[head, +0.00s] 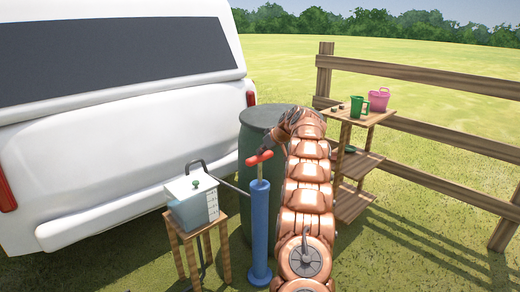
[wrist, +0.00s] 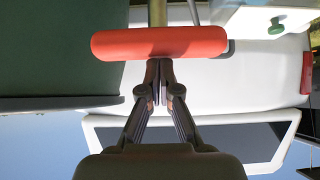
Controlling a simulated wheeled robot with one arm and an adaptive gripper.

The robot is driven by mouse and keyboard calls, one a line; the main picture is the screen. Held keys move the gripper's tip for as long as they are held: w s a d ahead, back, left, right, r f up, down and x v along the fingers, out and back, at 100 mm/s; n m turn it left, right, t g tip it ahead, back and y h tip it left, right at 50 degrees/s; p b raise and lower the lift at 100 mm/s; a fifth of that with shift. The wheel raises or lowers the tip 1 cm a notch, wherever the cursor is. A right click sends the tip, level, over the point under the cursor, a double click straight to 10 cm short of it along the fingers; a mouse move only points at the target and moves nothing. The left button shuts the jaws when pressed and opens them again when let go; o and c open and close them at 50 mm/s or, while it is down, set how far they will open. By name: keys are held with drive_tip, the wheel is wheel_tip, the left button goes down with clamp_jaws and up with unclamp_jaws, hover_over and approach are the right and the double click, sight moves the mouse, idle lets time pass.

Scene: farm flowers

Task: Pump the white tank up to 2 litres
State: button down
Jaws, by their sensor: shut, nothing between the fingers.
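The white tank (head: 194,202) stands on a small wooden stand, with a green knob on its lid and level marks on its side. A corner of it shows in the wrist view (wrist: 270,18). The blue pump (head: 260,232) stands upright beside it, its red handle (head: 260,158) raised on a short length of rod. In the wrist view the red handle (wrist: 160,42) lies across the picture, just beyond my fingertips. My gripper (wrist: 158,80) is shut and empty, its tips at the handle's edge; whether they touch it I cannot tell. The liquid level is too small to read.
A dark green barrel (head: 252,135) stands behind the pump. A white vehicle (head: 120,130) fills the left. A wooden shelf (head: 352,115) with a green jug (head: 357,107) and pink bucket (head: 379,100) stands by the fence (head: 420,75). Grass at the right front is clear.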

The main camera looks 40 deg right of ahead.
sight(262, 161)
idle(0.3)
wheel_tip(262, 161, down, 10)
drive_tip(key=b, duration=0.7)
drive_tip(key=shift+r, duration=0.25)
drive_tip(key=shift+f, duration=0.2)
drive_tip(key=shift+s, duration=0.1)
drive_tip(key=shift+a, duration=0.1)
wheel_tip(262, 161, up, 5)
drive_tip(key=shift+f+p, duration=0.1)
drive_tip(key=shift+p, duration=0.9)
drive_tip(key=shift+s, duration=0.15)
drive_tip(key=v, duration=0.9)
drive_tip(key=shift+r+p, duration=0.3)
drive_tip(key=shift+p, duration=0.05)
